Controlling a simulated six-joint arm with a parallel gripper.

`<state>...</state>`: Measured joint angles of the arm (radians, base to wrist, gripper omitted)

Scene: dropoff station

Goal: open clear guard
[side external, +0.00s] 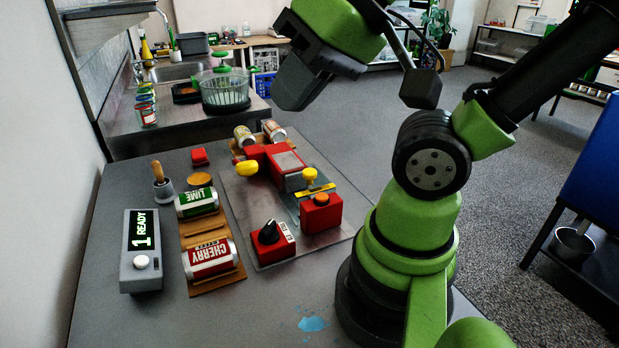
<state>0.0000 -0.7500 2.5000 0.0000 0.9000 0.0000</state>
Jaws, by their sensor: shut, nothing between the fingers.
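The clear guard is hard to make out; a faint see-through panel (287,207) seems to stand beside a yellow bar (315,191) on the metal plate. Whether the guard is shut or raised I cannot tell. A yellow knob (310,174) stands at the bar. Just in front is a red box (321,216) with an orange button on top. My gripper (290,104) is in the air above and behind the plate, well apart from the guard. It is shut and empty.
A black dial on a red box (271,241) and a red machine with a yellow knob (246,167) share the plate. LIME (197,202) and CHERRY (210,258) cans lie in a wooden rack to the left. A grey READY display box (142,250) stands further left.

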